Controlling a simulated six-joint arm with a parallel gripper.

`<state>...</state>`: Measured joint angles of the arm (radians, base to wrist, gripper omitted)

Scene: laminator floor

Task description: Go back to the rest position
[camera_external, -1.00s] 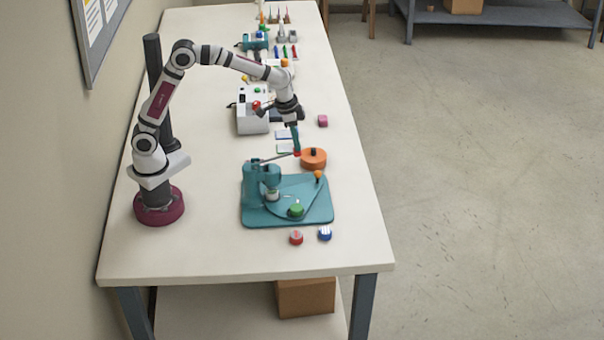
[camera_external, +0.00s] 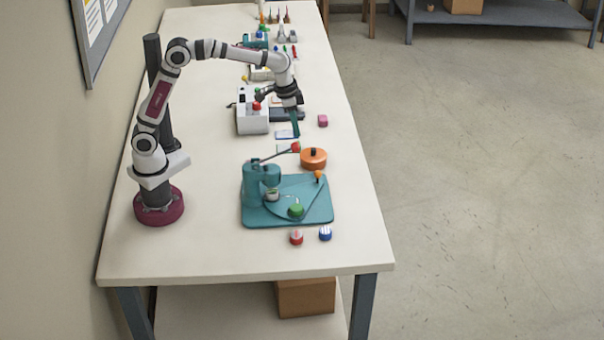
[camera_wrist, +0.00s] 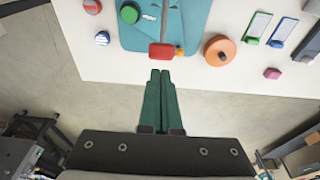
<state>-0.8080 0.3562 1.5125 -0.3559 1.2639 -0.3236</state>
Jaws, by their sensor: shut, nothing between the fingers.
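My gripper (camera_external: 296,127) is shut and empty, with its green fingers pointing down over the table's middle. In the wrist view my gripper (camera_wrist: 160,76) shows its two fingers together with nothing between them. Below and in front of it in the external view stands the teal press (camera_external: 262,180) on its teal base plate (camera_external: 285,222). The press lever ends in a red knob (camera_external: 296,147), apart from my fingers. An orange round pot-like piece (camera_external: 313,160) sits beside the lever.
A white machine (camera_external: 252,115) stands left of my gripper. A pink block (camera_external: 322,120) lies right of it. A red button-like piece (camera_external: 296,238) and a blue one (camera_external: 325,233) lie before the base plate. The table's front (camera_external: 200,255) is clear. A dark post (camera_external: 155,90) stands behind my arm.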

